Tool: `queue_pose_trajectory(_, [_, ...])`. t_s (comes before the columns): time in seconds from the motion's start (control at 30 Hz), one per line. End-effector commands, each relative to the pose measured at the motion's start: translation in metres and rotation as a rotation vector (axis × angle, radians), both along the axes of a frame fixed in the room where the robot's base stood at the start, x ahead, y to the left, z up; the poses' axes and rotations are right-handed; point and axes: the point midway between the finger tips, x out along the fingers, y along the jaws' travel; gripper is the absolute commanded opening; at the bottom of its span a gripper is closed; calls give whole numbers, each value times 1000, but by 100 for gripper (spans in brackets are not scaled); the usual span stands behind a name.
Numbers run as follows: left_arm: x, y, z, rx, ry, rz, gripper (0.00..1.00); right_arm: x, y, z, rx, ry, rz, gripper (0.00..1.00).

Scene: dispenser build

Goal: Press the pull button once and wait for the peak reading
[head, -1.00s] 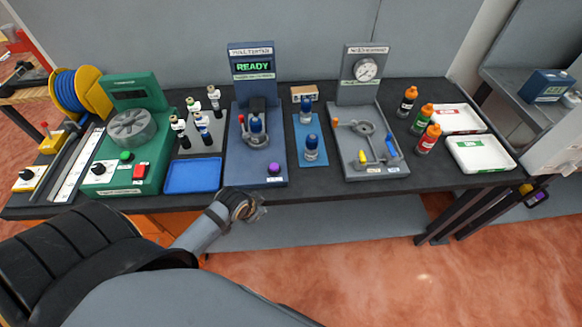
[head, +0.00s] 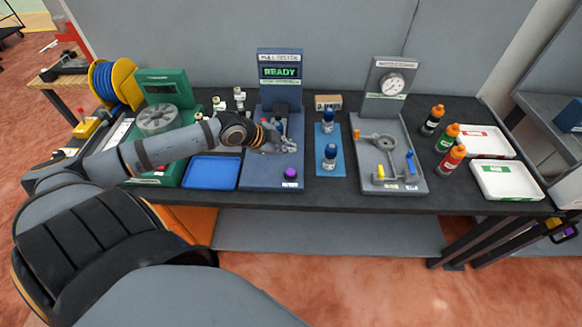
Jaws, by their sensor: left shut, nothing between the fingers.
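The pull tester (head: 280,70) stands at the middle of the bench, and its green display (head: 281,72) reads READY. Its purple button (head: 290,173) sits at the front right of the grey base (head: 262,178) and is uncovered. My left gripper (head: 290,146) is shut and empty. It is over the tester base, behind the purple button and apart from it in the picture. The gripper and wrist hide most of the tester's middle, including the part clamped there. My right gripper is out of the view.
A blue tray (head: 211,173) lies left of the tester. A blue mat (head: 327,161) with two blue-topped pieces and a gauge station (head: 388,150) stand to the right. Orange-capped bottles (head: 446,138) and two white trays (head: 508,181) are farther right. My left forearm crosses the green machine (head: 165,105).

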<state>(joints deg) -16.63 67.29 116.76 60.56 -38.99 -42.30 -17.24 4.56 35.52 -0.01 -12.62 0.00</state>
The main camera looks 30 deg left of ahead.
Motion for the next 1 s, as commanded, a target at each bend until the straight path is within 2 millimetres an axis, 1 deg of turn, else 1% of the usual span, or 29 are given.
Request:
queue_pose_trajectory(0.23, [0,0,-2,-1,1,2,0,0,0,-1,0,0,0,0])
queue_pose_trajectory(0.37, [0,0,-9,0,2,2,0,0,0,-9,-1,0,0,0])
queue_pose_trajectory(0.57, [0,0,-33,0,2,2,0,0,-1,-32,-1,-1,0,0])
queue_pose_trajectory(0.8, [0,0,-70,0,2,2,0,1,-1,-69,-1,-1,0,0])
queue_pose_trajectory(0.9, [0,0,-82,-1,3,3,0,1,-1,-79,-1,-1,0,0])
queue_pose_trajectory(1.0, [0,0,-89,-1,2,3,0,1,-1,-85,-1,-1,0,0])
